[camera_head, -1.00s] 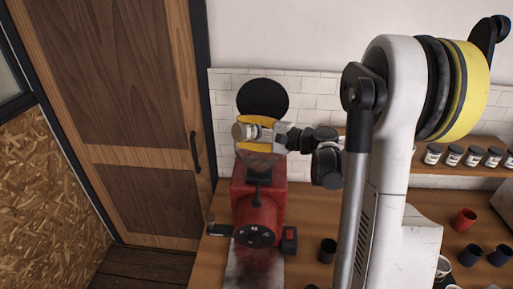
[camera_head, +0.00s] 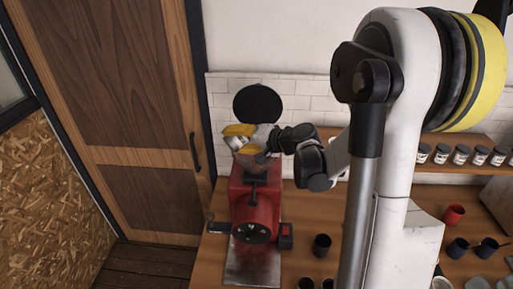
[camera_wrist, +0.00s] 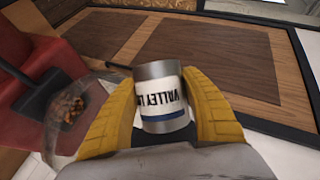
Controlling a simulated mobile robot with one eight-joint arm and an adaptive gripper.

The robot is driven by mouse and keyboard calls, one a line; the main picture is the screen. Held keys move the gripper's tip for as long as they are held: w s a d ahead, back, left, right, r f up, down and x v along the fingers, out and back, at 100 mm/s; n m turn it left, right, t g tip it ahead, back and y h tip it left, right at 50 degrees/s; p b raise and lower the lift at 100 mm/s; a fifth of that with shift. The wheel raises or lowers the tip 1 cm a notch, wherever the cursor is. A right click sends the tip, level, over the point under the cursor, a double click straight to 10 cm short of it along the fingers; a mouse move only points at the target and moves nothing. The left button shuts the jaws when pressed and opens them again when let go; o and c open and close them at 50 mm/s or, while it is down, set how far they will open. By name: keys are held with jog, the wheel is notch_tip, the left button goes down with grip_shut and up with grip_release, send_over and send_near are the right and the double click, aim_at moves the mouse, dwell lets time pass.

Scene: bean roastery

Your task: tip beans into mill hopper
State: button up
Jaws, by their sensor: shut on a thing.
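The red mill (camera_head: 254,205) stands on the wooden counter, its round black lid (camera_head: 257,103) raised behind the clear hopper. My gripper (camera_head: 238,138) is above the hopper, its yellow fingers shut on a metal can (camera_wrist: 160,97) with a white and blue label reading "VALLEY". The can is tipped over in the head view; its mouth is not clearly visible. In the wrist view the clear hopper (camera_wrist: 92,88) is left of the can and holds some brown beans (camera_wrist: 72,108). I cannot see beans falling or what is inside the can.
A dark cup (camera_head: 321,246) stands right of the mill. A red cup (camera_head: 453,215) and several dark cups stand further right. A shelf (camera_head: 450,172) with several jars runs along the tiled wall. A wooden door (camera_head: 125,110) is on the left.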

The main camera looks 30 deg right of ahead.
jog(key=shift+s+a+r+n+h+p, duration=0.3)
jog(key=shift+s+a+n+h+p, duration=0.15)
jog(key=shift+n, duration=0.35)
jog(key=n, duration=0.1)
jog(key=f+h+b, duration=0.1)
jog(key=f+n+h+b, duration=0.1)
jog(key=shift+w+a+f+n, duration=0.15)
jog(key=shift+w+a+n, duration=0.1)
jog(key=shift+w+n, duration=0.05)
jog(key=shift+w+a+r+n+h, duration=0.1)
jog(key=shift+a+r+n+h, duration=0.3)
jog(key=shift+r+h, duration=0.1)
jog(key=a+f+n+h+b, duration=0.1)
jog(key=b, duration=0.1)
jog(key=s+a+f+n+h+b, duration=0.1)
jog(key=n+h, duration=0.1)
jog(key=shift+a+t+b, duration=0.3)
jog(key=shift+t+b, duration=0.05)
jog(key=shift+t, duration=0.05)
